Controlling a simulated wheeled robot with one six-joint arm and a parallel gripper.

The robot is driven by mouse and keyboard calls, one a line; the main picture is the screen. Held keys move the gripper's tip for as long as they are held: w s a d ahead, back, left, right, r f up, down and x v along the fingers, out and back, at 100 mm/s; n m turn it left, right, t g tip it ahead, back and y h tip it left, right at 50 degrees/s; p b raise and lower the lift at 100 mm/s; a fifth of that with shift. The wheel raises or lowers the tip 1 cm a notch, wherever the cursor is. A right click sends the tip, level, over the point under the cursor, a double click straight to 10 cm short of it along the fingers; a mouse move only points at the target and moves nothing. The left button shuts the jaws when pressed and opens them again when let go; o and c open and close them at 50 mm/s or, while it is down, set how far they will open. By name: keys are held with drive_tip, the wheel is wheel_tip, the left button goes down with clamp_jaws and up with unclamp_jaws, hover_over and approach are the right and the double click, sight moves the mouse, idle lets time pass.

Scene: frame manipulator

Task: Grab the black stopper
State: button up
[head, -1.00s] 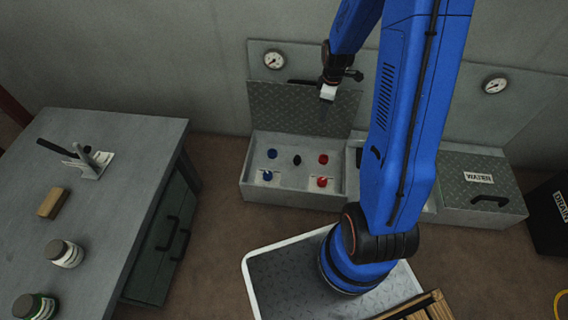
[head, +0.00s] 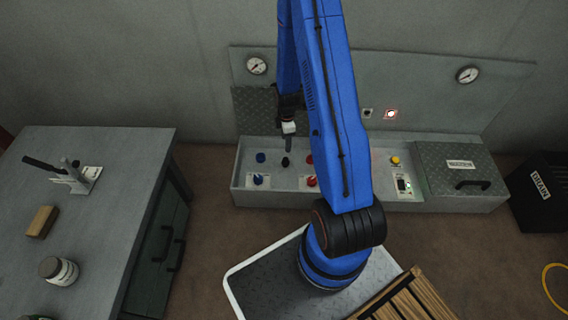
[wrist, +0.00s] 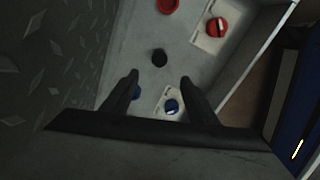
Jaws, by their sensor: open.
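The black stopper (head: 285,162) sits upright in the light grey tray of the wall unit, between a blue stopper (head: 261,157) and a red one (head: 309,159). In the wrist view the black stopper (wrist: 160,58) is a dark round knob just beyond and between my fingertips. My gripper (head: 288,146) hangs just above and behind it in the head view. In the wrist view my gripper (wrist: 158,77) is open, its two dark fingers apart with nothing between the tips. The blue stopper (wrist: 135,92) is partly hidden by the left finger.
A blue knob (head: 259,180) and a red knob (head: 312,181) on white plates stand in front. The raised diamond-plate lid (head: 255,110) rises behind the tray. A closed lidded compartment (head: 455,165) is at right. A workbench (head: 110,150) stands at left.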

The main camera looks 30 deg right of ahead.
sight(286, 158)
wheel_tip(286, 158, down, 15)
drive_tip(key=shift+r, duration=0.1)
idle(0.8)
drive_tip(key=c, duration=1.1)
